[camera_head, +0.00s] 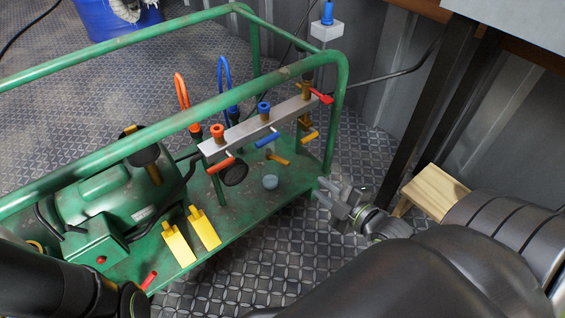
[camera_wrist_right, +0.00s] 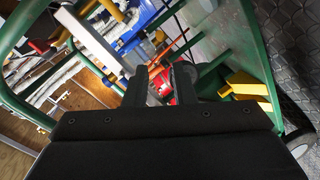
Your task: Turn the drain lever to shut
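A silver manifold bar (camera_head: 258,127) on the green frame carries several coloured levers: an orange one (camera_head: 221,165), a blue one (camera_head: 267,139), a yellow one (camera_head: 309,137) and a red one (camera_head: 321,96) at its far right end. A small red lever (camera_head: 149,280) also sits at the base's front edge. I cannot tell which is the drain lever. My right gripper (camera_head: 333,198) is open and empty, right of the green base and apart from every lever. In the right wrist view its fingers (camera_wrist_right: 160,82) stand apart, with a red part (camera_wrist_right: 161,84) beyond them. My left gripper is out of view.
The green tube frame (camera_head: 150,140) surrounds a green compressor (camera_head: 115,190) and two yellow pedals (camera_head: 178,243). Orange and blue hoses rise behind the bar. Patterned metal floor (camera_head: 300,255) is clear in front.

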